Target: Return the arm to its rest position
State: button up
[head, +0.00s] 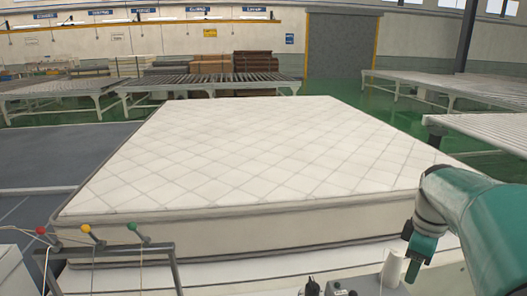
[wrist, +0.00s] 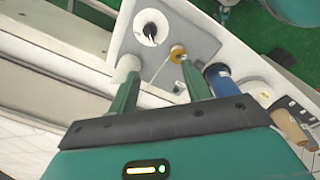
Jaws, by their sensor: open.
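My arm (head: 470,215) is teal and shows at the right edge of the head view, bent with its end pointing down beside the mattress's near right corner. My gripper (wrist: 155,62) shows in the wrist view with two green fingers spread apart and nothing held between them. Beyond the fingertips is a grey panel (wrist: 188,35) with a white round part with a dark centre. The fingers look close to the panel; I cannot tell whether they touch it. The gripper's fingertips cannot be made out in the head view.
A large white quilted mattress (head: 250,150) lies flat ahead. A rack with red, yellow and green knobs (head: 87,229) stands at lower left. Roller tables (head: 210,82) are at the back and right (head: 470,88). A blue cylinder (wrist: 221,80) sits right of the fingers.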

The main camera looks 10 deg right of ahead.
jog(key=s+a+m+t, duration=0.2)
jog(key=s+a+m, duration=0.2)
jog(key=a, duration=0.7)
jog(key=s+a+m+t, duration=0.3)
jog(key=s+a, duration=0.4)
jog(key=a, duration=0.5)
jog(key=shift+a+r+m, duration=0.25)
jog(key=shift+r+m, duration=0.05)
jog(key=shift+m, duration=0.6)
